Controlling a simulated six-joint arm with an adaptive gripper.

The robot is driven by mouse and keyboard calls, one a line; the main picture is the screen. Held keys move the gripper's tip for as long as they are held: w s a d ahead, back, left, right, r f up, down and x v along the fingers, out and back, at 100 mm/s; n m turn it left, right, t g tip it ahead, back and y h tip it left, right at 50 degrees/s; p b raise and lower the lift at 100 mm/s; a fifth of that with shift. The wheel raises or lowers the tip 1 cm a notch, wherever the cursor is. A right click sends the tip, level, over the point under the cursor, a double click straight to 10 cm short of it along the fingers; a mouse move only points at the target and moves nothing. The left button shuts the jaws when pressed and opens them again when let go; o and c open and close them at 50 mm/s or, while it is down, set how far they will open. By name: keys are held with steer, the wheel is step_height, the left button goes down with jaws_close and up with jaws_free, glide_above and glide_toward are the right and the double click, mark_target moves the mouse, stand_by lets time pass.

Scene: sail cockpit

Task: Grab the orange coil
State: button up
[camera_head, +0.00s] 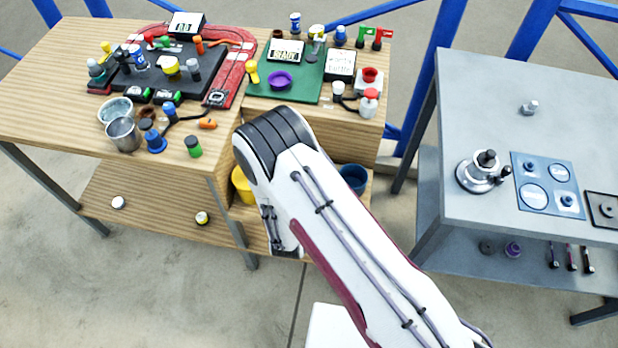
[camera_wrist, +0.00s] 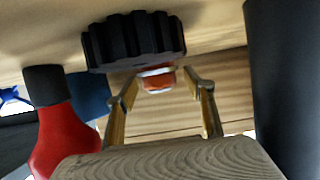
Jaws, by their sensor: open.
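In the wrist view my gripper (camera_wrist: 162,92) is open, with its two brass-coloured fingers apart and nothing held between them. A small orange thing with a pale band (camera_wrist: 158,79) shows beyond the fingertips, between them in the picture. It is partly hidden under a black ridged round part; I cannot tell whether it is the orange coil. In the head view my gripper cannot be made out, as my arm covers that area. A small orange piece (camera_head: 207,124) lies near the front edge of the wooden table, beside a dark cable; its shape is too small to tell.
The black ridged part (camera_wrist: 135,41) is close above the fingertips in the wrist view. A red bottle-like thing (camera_wrist: 64,135) stands at left and a large dark cylinder (camera_wrist: 284,85) at right. The wooden table (camera_head: 50,80) is crowded; a grey table (camera_head: 480,90) stands right.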

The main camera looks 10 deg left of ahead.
stand_by(0.3)
steer(key=c, duration=1.3)
steer(key=shift+r, duration=0.1)
steer(key=shift+r, duration=4.95)
